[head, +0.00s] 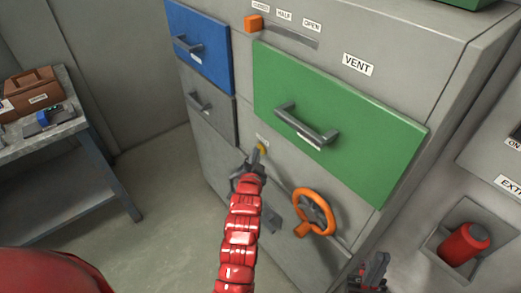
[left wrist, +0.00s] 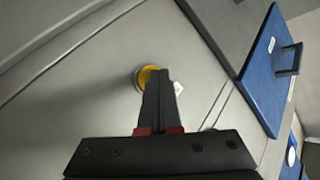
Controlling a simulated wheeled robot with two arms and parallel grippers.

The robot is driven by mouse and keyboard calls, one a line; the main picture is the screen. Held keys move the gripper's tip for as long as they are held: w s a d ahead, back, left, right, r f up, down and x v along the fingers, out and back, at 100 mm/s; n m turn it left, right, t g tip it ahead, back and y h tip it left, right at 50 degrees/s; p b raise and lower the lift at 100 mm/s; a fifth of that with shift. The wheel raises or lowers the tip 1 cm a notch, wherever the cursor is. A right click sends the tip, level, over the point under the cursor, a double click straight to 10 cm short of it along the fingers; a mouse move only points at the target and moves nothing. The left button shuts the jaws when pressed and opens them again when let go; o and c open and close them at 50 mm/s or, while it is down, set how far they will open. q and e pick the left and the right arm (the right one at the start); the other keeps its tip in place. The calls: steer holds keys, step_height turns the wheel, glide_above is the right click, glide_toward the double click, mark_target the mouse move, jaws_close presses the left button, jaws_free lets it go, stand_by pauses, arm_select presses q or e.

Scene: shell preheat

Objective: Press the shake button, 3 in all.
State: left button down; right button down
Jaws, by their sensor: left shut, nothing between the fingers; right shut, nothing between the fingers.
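The shake button is a small yellow round button (head: 262,148) on the grey cabinet front, below a small label too blurred to read. It also shows in the left wrist view (left wrist: 143,76), with a grey ring around it. My left gripper (head: 256,156) is shut and empty, its fingertips at the button. In the left wrist view the closed fingers (left wrist: 161,78) cover the button's right part. I cannot tell whether they touch or press it. My right gripper (head: 379,264) is shut and empty, low at the bottom edge of the head view, away from the button.
A green vent drawer (head: 340,120) with a grey handle is above right of the button. An orange handwheel (head: 314,212) sits below right. A blue drawer (head: 200,45) is upper left. A side table (head: 60,145) stands left, with open floor between. A red knob (head: 463,244) is at right.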

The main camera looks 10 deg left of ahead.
arm_select(q)
steer(key=shift+w+d, duration=0.1)
steer(key=shift+w, duration=0.05)
stand_by(0.5)
steer(key=shift+s+a+p, duration=0.3)
steer(key=shift+s+a, duration=0.2)
steer(key=shift+s, duration=0.2)
steer(key=shift+s+a+p, duration=0.4)
steer(key=shift+s+a, duration=0.4)
steer(key=shift+s, duration=0.2)
steer(key=shift+s+a+p, duration=0.4)
steer(key=shift+s+a, duration=0.35)
steer(key=shift+s, duration=0.2)
stand_by(1.1)
